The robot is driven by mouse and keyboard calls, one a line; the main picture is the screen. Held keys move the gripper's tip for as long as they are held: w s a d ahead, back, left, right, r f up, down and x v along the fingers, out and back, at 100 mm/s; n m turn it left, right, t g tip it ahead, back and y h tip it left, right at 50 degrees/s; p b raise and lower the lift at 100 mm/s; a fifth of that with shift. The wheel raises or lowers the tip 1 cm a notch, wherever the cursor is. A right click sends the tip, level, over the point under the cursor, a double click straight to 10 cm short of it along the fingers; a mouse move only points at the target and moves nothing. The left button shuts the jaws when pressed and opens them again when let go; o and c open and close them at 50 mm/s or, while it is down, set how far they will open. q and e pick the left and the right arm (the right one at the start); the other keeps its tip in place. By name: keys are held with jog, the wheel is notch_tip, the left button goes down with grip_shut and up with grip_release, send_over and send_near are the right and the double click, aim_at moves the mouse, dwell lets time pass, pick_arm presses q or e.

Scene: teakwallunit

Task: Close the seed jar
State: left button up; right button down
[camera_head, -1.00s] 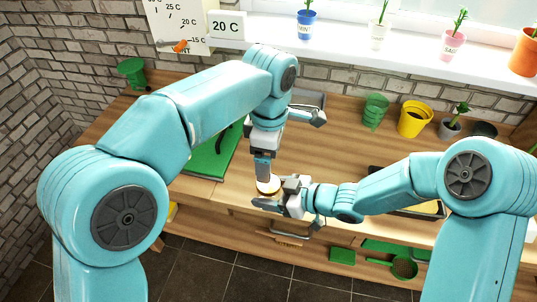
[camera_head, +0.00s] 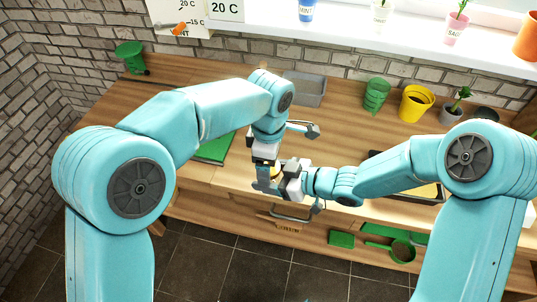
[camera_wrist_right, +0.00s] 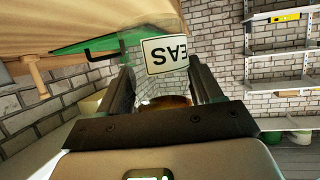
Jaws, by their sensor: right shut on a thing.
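The seed jar (camera_wrist_right: 152,82) shows in the right wrist view as clear glass with a white label (camera_wrist_right: 165,55), reading "EAS" upside down. My right gripper (camera_wrist_right: 163,78) is shut on it, with one finger on each side. A brown patch shows low in the glass; I cannot tell whether it is seeds or lid. In the head view my right gripper (camera_head: 276,185) is close to my left gripper (camera_head: 266,182), near the counter's front edge. The two overlap and mostly hide the jar. Whether the left fingers are open or hold a lid is hidden.
A green book (camera_head: 214,150) lies on the wooden counter (camera_head: 325,145). A grey tray (camera_head: 305,89), green cups (camera_head: 376,96) and a yellow pot (camera_head: 415,104) stand toward the wall. A black tray (camera_head: 378,156) lies behind my right forearm. A drawer handle (camera_head: 291,215) is below the edge.

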pick_arm(q)
jog(key=c, duration=1.1)
jog(key=m, duration=0.3)
jog(key=o, duration=1.1)
jog(key=shift+o, duration=0.2)
